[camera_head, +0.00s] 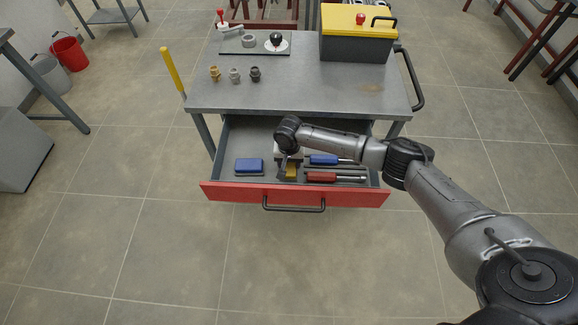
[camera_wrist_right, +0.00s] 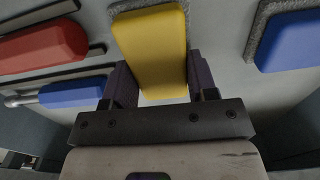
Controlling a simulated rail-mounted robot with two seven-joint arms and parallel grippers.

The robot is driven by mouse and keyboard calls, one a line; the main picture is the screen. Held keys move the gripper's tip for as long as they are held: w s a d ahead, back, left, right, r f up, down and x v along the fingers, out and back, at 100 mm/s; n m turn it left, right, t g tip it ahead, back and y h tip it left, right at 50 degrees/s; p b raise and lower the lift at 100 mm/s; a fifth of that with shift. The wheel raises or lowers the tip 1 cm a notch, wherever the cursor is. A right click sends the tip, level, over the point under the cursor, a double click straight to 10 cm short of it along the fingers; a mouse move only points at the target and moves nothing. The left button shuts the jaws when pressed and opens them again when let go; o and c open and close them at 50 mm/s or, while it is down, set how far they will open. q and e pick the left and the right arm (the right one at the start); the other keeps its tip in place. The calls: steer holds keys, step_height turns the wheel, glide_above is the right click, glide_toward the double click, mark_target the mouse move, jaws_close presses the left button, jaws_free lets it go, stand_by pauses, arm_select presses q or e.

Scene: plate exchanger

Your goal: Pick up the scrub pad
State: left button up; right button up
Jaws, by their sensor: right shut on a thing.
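A yellow pad with a rough grey layer (camera_wrist_right: 152,42) lies between the two fingers of my right gripper (camera_wrist_right: 160,82) in the right wrist view, and the gripper is shut on it. In the head view the yellow pad (camera_head: 291,171) shows below my right gripper (camera_head: 289,160), inside the open drawer (camera_head: 228,190). I cannot tell whether it is clear of the drawer floor. A blue pad with a similar grey layer (camera_head: 249,166) lies to its left in the drawer; it also shows in the right wrist view (camera_wrist_right: 293,40). My left gripper is not in view.
A blue-handled tool (camera_head: 325,160) and a red-handled tool (camera_head: 322,177) lie right of the yellow pad. The drawer's red front (camera_head: 230,194) and side walls surround them. Above is the cart top (camera_head: 310,85) with several small fittings and a yellow-lidded toolbox (camera_head: 357,38).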

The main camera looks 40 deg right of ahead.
steer(key=shift+r, duration=0.5)
step_height(320, 180, up, 4)
steer(key=shift+f+p, duration=0.2)
steer(key=shift+p, duration=0.8)
steer(key=s+d+r+p, duration=0.3)
steer(key=s+d+r, duration=0.25)
steer(key=s, duration=0.45)
steer(key=w+a+r+n, duration=0.2)
steer(key=a+r+n, duration=0.2)
steer(key=a+r, duration=0.75)
steer(key=w+a+r+n, duration=0.1)
steer(key=a+r+n, duration=0.3)
steer(key=a+r, duration=0.7)
steer(key=s+d+r+p, duration=0.1)
steer(key=s+r+p, duration=0.2)
steer(key=r+p, duration=0.8)
steer(key=s+r+p, duration=0.3)
steer(key=r+p, duration=0.8)
steer(key=s+d+r+p, duration=0.1)
steer(key=s+r+p, duration=0.2)
steer(key=r+p, duration=0.8)
steer(key=shift+d+r+n+p, duration=0.15)
steer(key=shift+d+n+p, duration=0.15)
